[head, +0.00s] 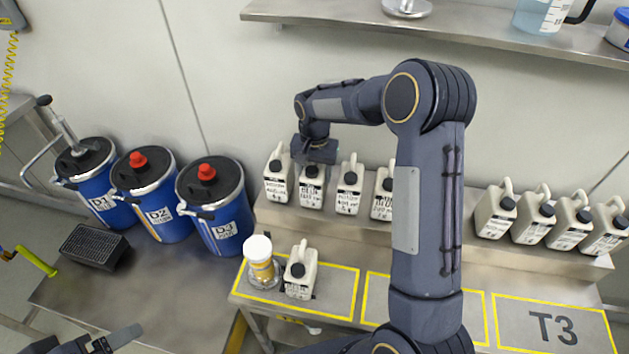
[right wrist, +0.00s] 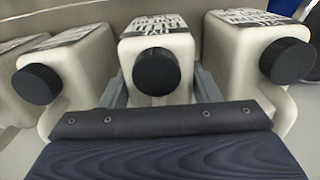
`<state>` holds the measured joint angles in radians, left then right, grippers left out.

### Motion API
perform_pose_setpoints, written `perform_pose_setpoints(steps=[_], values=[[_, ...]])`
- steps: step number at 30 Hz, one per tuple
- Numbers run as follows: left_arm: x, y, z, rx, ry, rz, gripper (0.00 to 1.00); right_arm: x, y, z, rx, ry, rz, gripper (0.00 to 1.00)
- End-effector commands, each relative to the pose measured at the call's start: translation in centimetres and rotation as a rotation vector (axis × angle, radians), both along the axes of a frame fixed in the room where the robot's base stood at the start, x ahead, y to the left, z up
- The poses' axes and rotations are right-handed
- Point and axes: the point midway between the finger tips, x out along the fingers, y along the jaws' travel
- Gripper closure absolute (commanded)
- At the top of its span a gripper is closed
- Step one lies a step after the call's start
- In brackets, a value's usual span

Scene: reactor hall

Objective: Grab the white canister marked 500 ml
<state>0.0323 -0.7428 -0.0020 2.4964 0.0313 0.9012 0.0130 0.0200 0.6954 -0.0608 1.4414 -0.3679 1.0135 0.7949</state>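A row of white canisters with black caps stands on the raised steel shelf. My right gripper (head: 318,160) is at the second canister from the left (head: 311,187). In the right wrist view its two fingers lie along both sides of the middle canister (right wrist: 157,48), very close to it; I cannot tell whether they press on it. That canister stands between two neighbours. Its label is partly visible, but I cannot make out a 500 ml mark. My left gripper (head: 118,339) is at the lower left, away from the canisters, only partly in view.
Neighbouring canisters (head: 277,178) (head: 348,188) stand close on both sides. Another canister (head: 300,273) and a white-capped jar (head: 260,262) stand on the lower table. Blue drums (head: 217,215) are at left, more canisters (head: 532,217) at right. A wall shelf (head: 440,30) is above.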

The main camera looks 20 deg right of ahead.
Motion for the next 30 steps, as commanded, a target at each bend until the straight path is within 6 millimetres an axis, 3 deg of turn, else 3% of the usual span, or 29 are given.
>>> perform_pose_setpoints(steps=[1,8,20,25,30], values=[[0.0,0.0,0.0,0.0,0.0,0.0,0.16,0.0,0.0,0.0,0.0,0.0,0.0,0.51],[0.0,0.0,0.0,0.0,0.0,0.0,0.16,0.0,0.0,0.0,0.0,0.0,0.0,0.8],[0.0,0.0,0.0,0.0,0.0,0.0,0.16,0.1,0.0,1.0,0.0,-0.005,0.0,0.8],[0.0,0.0,-0.2,0.0,0.0,0.0,0.16,0.1,0.0,3.3,-0.001,-0.007,0.0,0.8],[0.0,0.0,-0.9,0.0,0.0,0.0,0.16,-2.2,1.7,6.5,0.0,-0.008,0.004,0.8]])
